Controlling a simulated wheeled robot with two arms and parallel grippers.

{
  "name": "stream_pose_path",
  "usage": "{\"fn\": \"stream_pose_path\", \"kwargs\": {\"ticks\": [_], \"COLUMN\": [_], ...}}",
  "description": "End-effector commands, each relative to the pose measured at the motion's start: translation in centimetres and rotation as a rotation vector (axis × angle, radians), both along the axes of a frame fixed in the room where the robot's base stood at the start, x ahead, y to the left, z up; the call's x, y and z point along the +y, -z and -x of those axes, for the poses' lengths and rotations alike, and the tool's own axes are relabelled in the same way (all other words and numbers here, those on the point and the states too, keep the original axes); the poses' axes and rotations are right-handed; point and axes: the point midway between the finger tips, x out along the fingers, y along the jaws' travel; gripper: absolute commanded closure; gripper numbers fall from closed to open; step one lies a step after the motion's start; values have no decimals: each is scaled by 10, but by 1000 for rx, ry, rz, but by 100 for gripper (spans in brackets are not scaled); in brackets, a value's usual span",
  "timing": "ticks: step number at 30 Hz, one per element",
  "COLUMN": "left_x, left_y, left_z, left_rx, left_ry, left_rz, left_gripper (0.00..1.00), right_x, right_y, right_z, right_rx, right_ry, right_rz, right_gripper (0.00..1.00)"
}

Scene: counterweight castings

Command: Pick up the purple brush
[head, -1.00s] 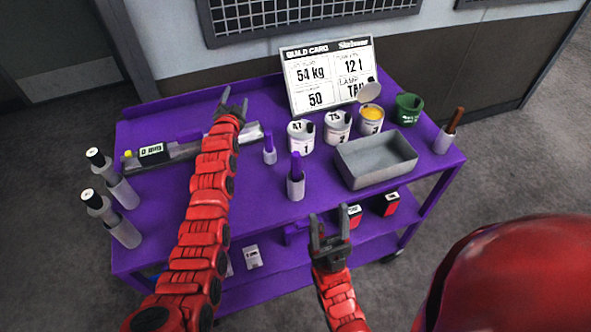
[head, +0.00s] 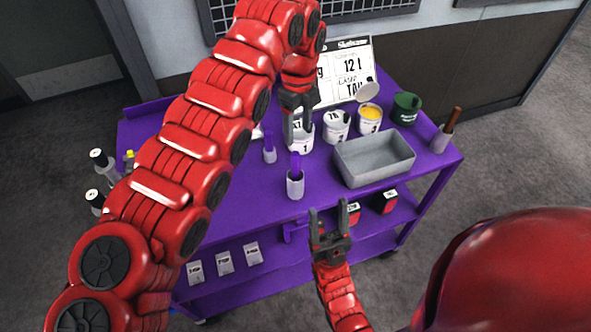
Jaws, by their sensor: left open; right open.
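A purple brush (head: 296,163) stands upright in a grey cup (head: 295,186) near the front middle of the purple cart top. A smaller purple-topped item (head: 269,142) stands just behind it to the left; I cannot tell what it is. My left gripper (head: 298,138) is open and points down, just above the brush in the picture and in front of a white can. Whether it touches the brush cannot be told. My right gripper (head: 329,210) is open and empty, below the cup in the picture, by the cart's front edge.
White cans (head: 336,125), one with yellow contents (head: 370,113), stand behind a grey metal tray (head: 375,160). A green pot (head: 406,107) and a brown-handled brush (head: 453,122) are at the right. A sign board (head: 345,70) stands behind. Bottles (head: 98,158) are at the left.

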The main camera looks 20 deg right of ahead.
Motion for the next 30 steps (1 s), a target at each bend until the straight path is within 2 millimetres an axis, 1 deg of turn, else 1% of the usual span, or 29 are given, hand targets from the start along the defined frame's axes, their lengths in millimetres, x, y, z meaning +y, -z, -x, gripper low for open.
{"fn": "stream_pose_path", "kwargs": {"ticks": [1,2,6,10,13,17,20,23,25,27,30], "left_x": [0,1,0,0,0,0,2,5,8,6,6], "left_y": [8,13,44,70,81,87,92,104,115,128,138], "left_z": [1,0,1,1,0,0,1,3,6,4,4], "left_rx": [6,5,5,5,1,-2,1,2,6,1,0], "left_ry": [0,-2,-1,-2,-3,-3,-3,-3,-2,-2,-2], "left_rz": [1,4,3,3,3,6,4,4,2,6,4], "left_gripper": [37,37,37,37,37,37,37,37,37,37,37], "right_x": [0,0,0,0,0,0,0,0,0,0,0], "right_y": [-8,-9,-25,-35,-38,-41,-50,-64,-74,-76,-77], "right_z": [0,0,0,0,0,0,0,0,0,0,0], "right_rx": [0,0,0,0,0,0,0,0,0,0,0], "right_ry": [0,0,0,0,0,0,0,0,0,0,0], "right_rz": [0,0,0,0,0,0,0,0,0,0,0], "right_gripper": [44,44,44,44,44,44,44,44,44,44,44]}}
